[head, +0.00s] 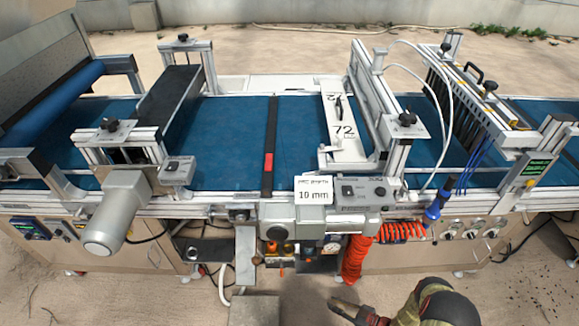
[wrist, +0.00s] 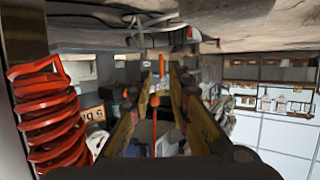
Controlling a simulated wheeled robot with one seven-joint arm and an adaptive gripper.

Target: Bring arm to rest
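My gripper (head: 347,309) is at the bottom of the head view, right of centre, low in front of the machine. It points left, and my dark arm runs from it to the lower right. In the wrist view my gripper (wrist: 160,80) shows two yellow-brown fingers with a gap between their tips, so it looks open. I see nothing held between them. An orange rod-like thing shows through the gap, apparently behind the fingers.
The tray seeder with its blue belt (head: 235,140) spans the head view. A red coiled hose (head: 355,258) hangs close above my gripper and also shows large at left in the wrist view (wrist: 45,115). A grey block (head: 254,310) stands left; sandy floor surrounds it.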

